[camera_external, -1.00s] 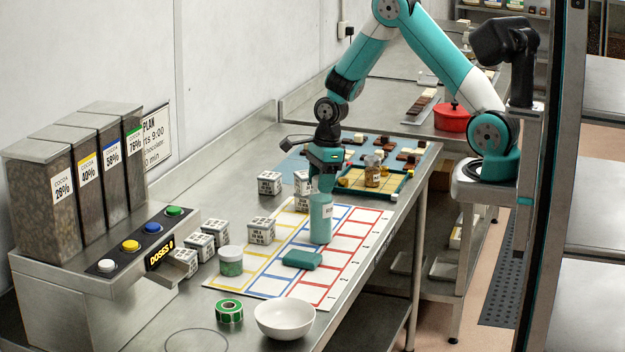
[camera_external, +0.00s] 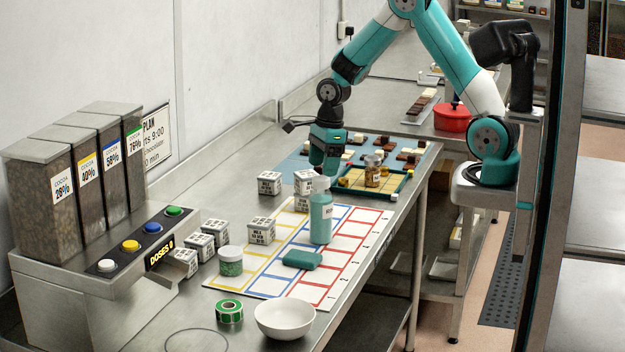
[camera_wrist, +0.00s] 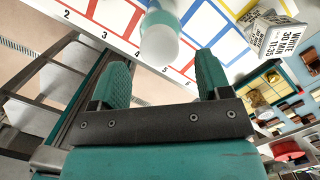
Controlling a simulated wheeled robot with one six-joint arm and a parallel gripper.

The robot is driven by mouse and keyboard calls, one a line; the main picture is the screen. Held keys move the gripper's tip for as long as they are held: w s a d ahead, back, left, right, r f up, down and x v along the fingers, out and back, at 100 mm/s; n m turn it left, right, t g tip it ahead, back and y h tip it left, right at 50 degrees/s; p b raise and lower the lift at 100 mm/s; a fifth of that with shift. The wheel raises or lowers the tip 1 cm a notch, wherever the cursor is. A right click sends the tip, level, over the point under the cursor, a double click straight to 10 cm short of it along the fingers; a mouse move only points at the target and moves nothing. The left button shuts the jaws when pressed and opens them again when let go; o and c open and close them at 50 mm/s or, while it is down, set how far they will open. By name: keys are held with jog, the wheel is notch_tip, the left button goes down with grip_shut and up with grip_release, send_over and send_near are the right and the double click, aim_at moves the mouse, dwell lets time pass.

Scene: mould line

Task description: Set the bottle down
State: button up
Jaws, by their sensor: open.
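The teal bottle (camera_external: 320,218) with a pale cap stands upright on the white sheet with coloured grids (camera_external: 345,262), just behind a teal block. In the wrist view the bottle (camera_wrist: 159,40) shows ahead of the fingertips, outside the jaws. My gripper (camera_external: 323,172) is just above and behind the bottle in the external view. In the wrist view my gripper (camera_wrist: 162,82) has its two teal fingers spread apart with nothing between them.
Several printed cubes (camera_external: 261,231) are left of the bottle. A tray with a small bottle (camera_external: 373,171) lies behind right.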

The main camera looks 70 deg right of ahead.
notch_tip(320, 180, up, 7)
jog(key=s+a+r+n+y, duration=0.1)
jog(key=s+a+r+n, duration=0.1)
jog(key=s+a+n, duration=0.4)
jog(key=s+a+r+n+y, duration=0.1)
jog(key=s+a+r+n, duration=0.1)
jog(key=s+a+n, duration=0.4)
jog(key=s+a+r+n+g+y, duration=0.1)
jog(key=s+a+r+n, duration=0.2)
jog(key=s+n, duration=0.9)
jog(key=a+n+b, duration=0.1)
jog(key=a+n, duration=0.2)
jog(key=n, duration=0.7)
jog(key=shift+s, duration=0.25)
